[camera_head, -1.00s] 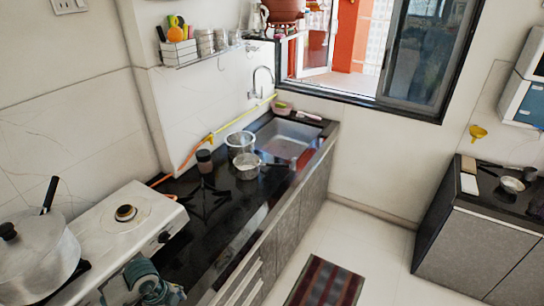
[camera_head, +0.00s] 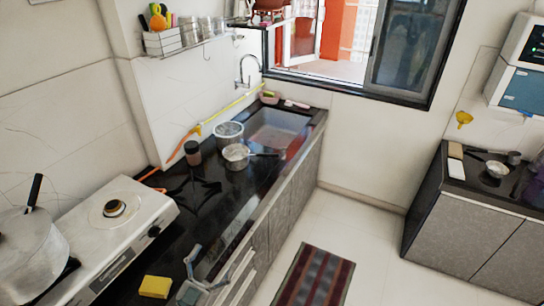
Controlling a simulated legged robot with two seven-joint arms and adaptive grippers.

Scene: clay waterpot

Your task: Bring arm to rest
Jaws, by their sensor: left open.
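My left gripper (camera_head: 205,270) is at the bottom of the head view, above the front part of the black counter (camera_head: 170,240). Its two fingers are spread apart, with nothing seen between them. A yellow sponge (camera_head: 155,286) lies on the counter to the left of the gripper, apart from it. The clay waterpot (camera_head: 270,4) stands at the window and is mostly cut off by the top edge. My right gripper is not in view.
A stove (camera_head: 105,235) with a large pot (camera_head: 30,255) stands on the left. Steel vessels (camera_head: 237,155) and a dark jar (camera_head: 193,153) stand near the sink (camera_head: 275,135). A striped mat (camera_head: 315,278) lies on the floor. Another counter (camera_head: 470,225) is on the right.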

